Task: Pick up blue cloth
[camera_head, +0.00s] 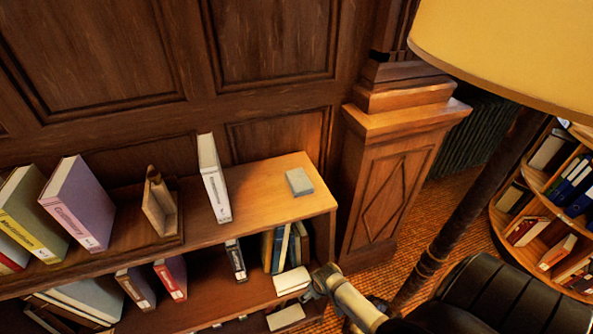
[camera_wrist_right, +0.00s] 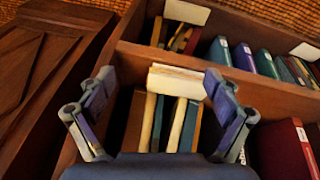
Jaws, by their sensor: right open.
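A small folded grey-blue cloth-like piece (camera_head: 299,182) lies flat near the right end of the wooden shelf top in the head view. I cannot make out its texture. My right gripper (camera_head: 316,283) is low in front of the shelf's right end, below and apart from this piece. In the right wrist view, the right gripper (camera_wrist_right: 160,108) is open, with nothing between its fingers. It faces a shelf compartment with upright books (camera_wrist_right: 172,124) and a pale block (camera_wrist_right: 177,82). The grey-blue piece does not show there. My left gripper is not in view.
A white book (camera_head: 213,180), a wooden bookend (camera_head: 158,203) and several books stand left on the shelf top (camera_head: 262,200). A wooden pillar (camera_head: 385,190) rises to the right. A yellow lampshade (camera_head: 510,50), a black chair (camera_head: 500,300) and a round bookcase (camera_head: 545,210) are at right.

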